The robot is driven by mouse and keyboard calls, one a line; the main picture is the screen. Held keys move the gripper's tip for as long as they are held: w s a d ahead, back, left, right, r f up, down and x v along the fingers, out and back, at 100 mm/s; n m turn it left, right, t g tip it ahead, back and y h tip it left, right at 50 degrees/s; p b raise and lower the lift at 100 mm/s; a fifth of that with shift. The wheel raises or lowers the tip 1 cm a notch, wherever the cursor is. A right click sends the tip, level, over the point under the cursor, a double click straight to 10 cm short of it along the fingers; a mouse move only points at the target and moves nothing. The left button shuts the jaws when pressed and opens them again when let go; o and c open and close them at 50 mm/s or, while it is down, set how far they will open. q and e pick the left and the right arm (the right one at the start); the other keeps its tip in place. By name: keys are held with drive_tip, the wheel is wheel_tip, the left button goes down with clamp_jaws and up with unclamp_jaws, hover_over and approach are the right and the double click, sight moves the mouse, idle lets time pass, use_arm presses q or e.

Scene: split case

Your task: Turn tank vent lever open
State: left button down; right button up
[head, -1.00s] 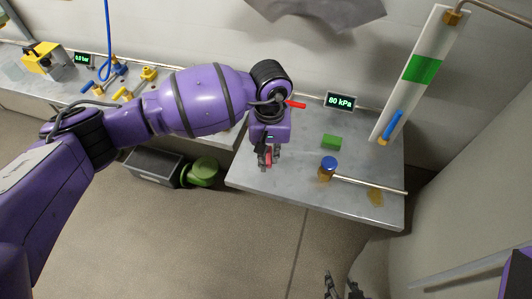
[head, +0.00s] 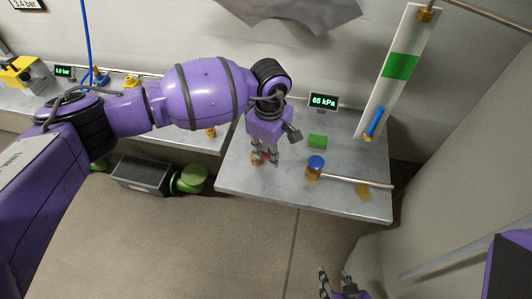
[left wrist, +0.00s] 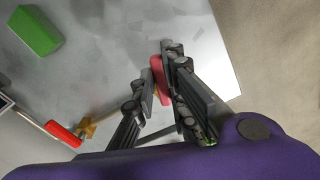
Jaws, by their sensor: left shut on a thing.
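My left gripper (head: 265,158) points down at the front left of the right-hand metal table (head: 290,192). In the left wrist view its fingers (left wrist: 160,70) are shut on a red lever handle (left wrist: 158,80), with some brass (head: 256,158) at its base. A second red-handled lever (left wrist: 62,133) on a brass fitting shows at the left of the wrist view. No label shows which one is the tank vent lever. My right gripper (head: 338,286) shows only in part at the bottom edge, and its fingertips look apart.
A display (head: 323,102) reads 65 kPa. A green block (head: 317,141), a blue-topped brass valve (head: 316,164) with a pipe, and a gauge board (head: 398,68) with a green band stand to the right of my left gripper. A grey bin (head: 142,174) is on the floor.

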use_arm(q)
drive_tip(key=n, duration=0.1)
drive_tip(key=w+n, duration=0.1)
drive_tip(key=shift+d+n, duration=0.25)
drive_tip(key=shift+n, duration=0.15)
drive_tip(key=shift+w+d+n, duration=0.1)
drive_tip(key=shift+w+n, duration=0.1)
drive_tip(key=shift+n, duration=0.4)
drive_tip(key=c, duration=1.8)
unclamp_jaws()
drive_tip(key=shift+o, duration=0.2)
wheel_tip(320, 180, up, 12)
